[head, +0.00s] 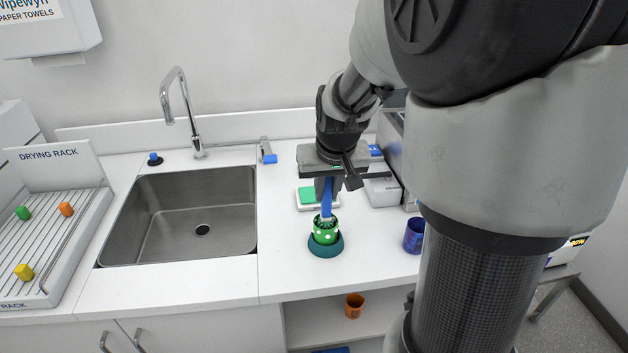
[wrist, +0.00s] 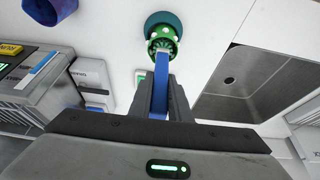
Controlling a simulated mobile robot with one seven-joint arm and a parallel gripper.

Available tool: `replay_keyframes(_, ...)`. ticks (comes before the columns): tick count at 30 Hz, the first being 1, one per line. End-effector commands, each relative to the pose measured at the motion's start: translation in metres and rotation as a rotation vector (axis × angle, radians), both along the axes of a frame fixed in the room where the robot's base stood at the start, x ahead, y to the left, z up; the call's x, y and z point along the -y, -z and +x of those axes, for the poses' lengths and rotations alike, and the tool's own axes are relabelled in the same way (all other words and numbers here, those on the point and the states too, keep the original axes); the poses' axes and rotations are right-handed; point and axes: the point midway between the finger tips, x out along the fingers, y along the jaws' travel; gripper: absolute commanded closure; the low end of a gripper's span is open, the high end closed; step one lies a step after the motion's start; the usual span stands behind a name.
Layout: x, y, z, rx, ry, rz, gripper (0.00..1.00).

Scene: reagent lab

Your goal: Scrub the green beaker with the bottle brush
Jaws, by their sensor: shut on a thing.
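The green beaker (head: 325,236) with white dots stands upright in a teal round base (head: 326,250) on the counter, right of the sink. My gripper (head: 325,188) is above it, shut on the blue handle of the bottle brush (head: 327,205). The brush points down, and its bristled head is at the beaker's mouth, at least partly inside. How deep it reaches is hidden. In the wrist view the blue handle (wrist: 161,85) lies between my fingers (wrist: 160,92) and leads to the beaker (wrist: 164,34).
A steel sink (head: 190,215) with a tap (head: 180,110) is to the left. A drying rack (head: 50,235) holds small coloured pieces. A blue cup (head: 414,236) stands right of the beaker. A green pad (head: 307,195) lies behind it. An orange cup (head: 354,305) is on the shelf below.

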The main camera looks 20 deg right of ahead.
Motion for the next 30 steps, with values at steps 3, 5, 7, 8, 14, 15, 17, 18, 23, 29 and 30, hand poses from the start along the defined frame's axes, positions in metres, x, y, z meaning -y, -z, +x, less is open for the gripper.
replay_keyframes(3, 0.0, -0.012, 0.0, 0.002, 0.0, 0.0, 1.0)
replay_keyframes(5, 0.0, -0.016, 0.0, 0.002, 0.0, 0.0, 1.0)
replay_keyframes(7, 0.0, -0.021, 0.001, 0.002, 0.0, 0.0, 1.0)
replay_keyframes(8, 0.0, -0.023, 0.001, 0.002, 0.0, 0.0, 1.0)
replay_keyframes(14, 0.0, -0.037, 0.0, 0.001, 0.0, 0.0, 1.0)
replay_keyframes(15, 0.0, -0.04, 0.0, 0.001, 0.0, 0.0, 1.0)
replay_keyframes(17, 0.0, -0.044, 0.0, 0.001, 0.0, 0.0, 1.0)
replay_keyframes(18, 0.0, -0.047, 0.0, 0.001, 0.0, 0.0, 1.0)
replay_keyframes(23, 0.0, -0.058, 0.0, 0.001, 0.0, 0.0, 1.0)
replay_keyframes(29, 0.0, -0.072, 0.0, 0.001, 0.0, 0.0, 1.0)
replay_keyframes(30, 0.0, -0.075, 0.0, 0.001, 0.0, 0.0, 1.0)
